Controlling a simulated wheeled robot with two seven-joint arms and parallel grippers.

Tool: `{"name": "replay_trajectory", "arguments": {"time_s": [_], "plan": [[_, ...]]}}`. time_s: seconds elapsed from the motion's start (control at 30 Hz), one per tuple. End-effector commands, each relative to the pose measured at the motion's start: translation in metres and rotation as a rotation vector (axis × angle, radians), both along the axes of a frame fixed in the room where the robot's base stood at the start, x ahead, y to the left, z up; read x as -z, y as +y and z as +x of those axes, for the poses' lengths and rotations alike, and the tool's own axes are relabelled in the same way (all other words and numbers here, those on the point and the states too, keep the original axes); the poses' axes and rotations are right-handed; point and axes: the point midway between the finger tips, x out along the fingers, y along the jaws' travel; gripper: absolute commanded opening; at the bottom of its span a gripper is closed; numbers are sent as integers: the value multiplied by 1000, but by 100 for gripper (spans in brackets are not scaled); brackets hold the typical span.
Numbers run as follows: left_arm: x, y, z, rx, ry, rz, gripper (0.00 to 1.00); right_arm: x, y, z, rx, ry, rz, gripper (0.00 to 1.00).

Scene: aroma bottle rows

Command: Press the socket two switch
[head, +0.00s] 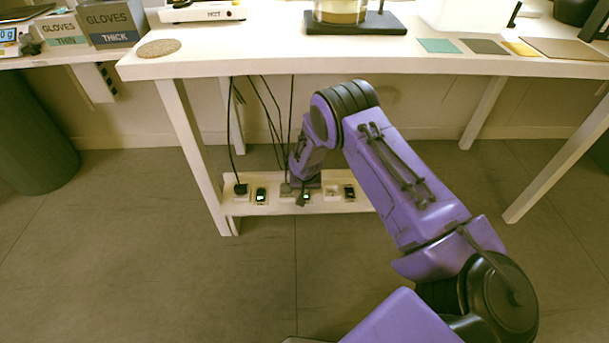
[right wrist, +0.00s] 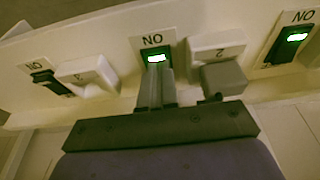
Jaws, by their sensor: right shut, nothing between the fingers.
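The power strip (head: 262,209) lies low under the white table and holds several sockets with switches. In the right wrist view it shows upside down. Socket two, marked 2 (right wrist: 216,52), has a grey plug (right wrist: 223,78) in it. Its switch (right wrist: 157,56) is beside it, and its green light is on. My right gripper (right wrist: 155,82) is shut and empty, with its fingertips at the lower part of that switch. They cover part of it, and I cannot tell whether they touch. In the head view my right gripper (head: 304,197) is at the strip's middle. My left gripper is out of view.
Another switch (right wrist: 293,38) to the right is lit green; the one to the left (right wrist: 45,82) is dark, beside an empty-looking socket (right wrist: 86,74). Black cables (head: 268,115) hang behind the strip. A table leg (head: 196,150) stands at its left end. The floor in front is clear.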

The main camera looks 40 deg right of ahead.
Motion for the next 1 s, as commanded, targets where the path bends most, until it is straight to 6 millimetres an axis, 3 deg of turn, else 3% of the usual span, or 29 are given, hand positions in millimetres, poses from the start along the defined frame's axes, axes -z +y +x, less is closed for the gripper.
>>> {"name": "replay_trajectory", "arguments": {"time_s": [0.27, 0.53, 0.8, 1.0], "plan": [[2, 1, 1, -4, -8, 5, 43, 5, 3, -4, -3, 12, 4, 0], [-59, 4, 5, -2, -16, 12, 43, -56, 3, -8, 3, 5, 0, 0], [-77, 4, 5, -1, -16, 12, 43, -110, 14, -26, 7, 1, -1, 0], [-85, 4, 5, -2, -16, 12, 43, -132, 19, -34, 7, 0, -2, 0]]}}
